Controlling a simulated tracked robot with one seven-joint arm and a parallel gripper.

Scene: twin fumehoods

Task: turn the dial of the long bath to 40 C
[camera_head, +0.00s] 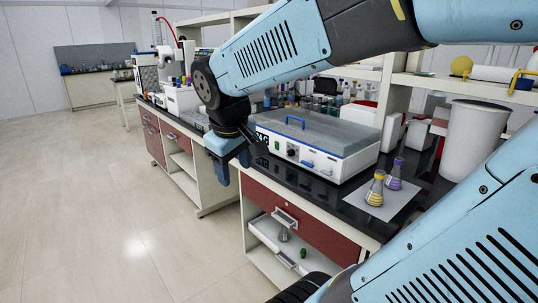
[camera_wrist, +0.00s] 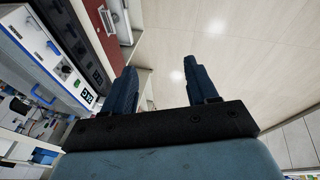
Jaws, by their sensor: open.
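The long bath (camera_head: 330,150) is a white box with a grey lid and a blue lid handle, standing on the black bench. Its dark dial (camera_head: 291,152) is on the front panel, beside a dark display that is partly hidden by my gripper in the head view. My gripper (camera_head: 221,172) is open and empty, in front of and left of the panel, apart from the dial. In the wrist view, my gripper's two fingers (camera_wrist: 160,68) point over the floor. The bath front is at the left there, with the dial (camera_wrist: 66,69) and a lit display (camera_wrist: 88,97). I cannot read the dial's setting.
Yellow and purple flasks (camera_head: 375,188) stand on a white sheet right of the bath. A tall white container (camera_head: 474,138) stands at the right. The floor (camera_head: 90,220) at the left is clear.

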